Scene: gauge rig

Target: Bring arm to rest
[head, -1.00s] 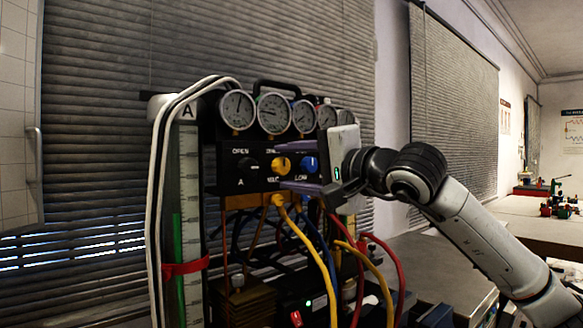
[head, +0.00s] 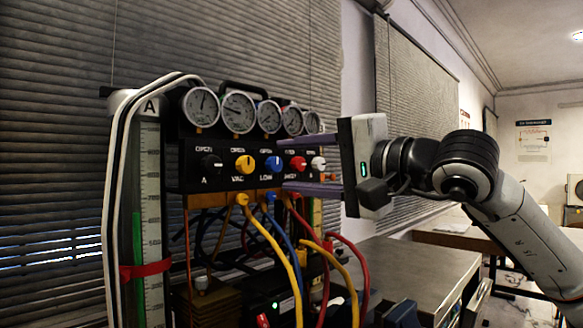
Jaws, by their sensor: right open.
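My right gripper (head: 308,167) is open and empty, its two purple fingers pointing left. It is in front of the right part of the gauge rig's black panel (head: 222,178), and its upper finger overlaps the panel's right end in the picture. The panel carries a row of knobs: a black knob (head: 211,165), a yellow knob (head: 245,164), a blue knob (head: 274,163), a red knob (head: 298,163) and a white knob (head: 318,163). My left gripper is not in view.
Several round gauges (head: 239,112) sit above the panel. Yellow, blue and red hoses (head: 273,245) hang below it. A measuring column (head: 149,200) with white hoses stands at the left. A grey bench top (head: 410,262) lies to the right, below my arm.

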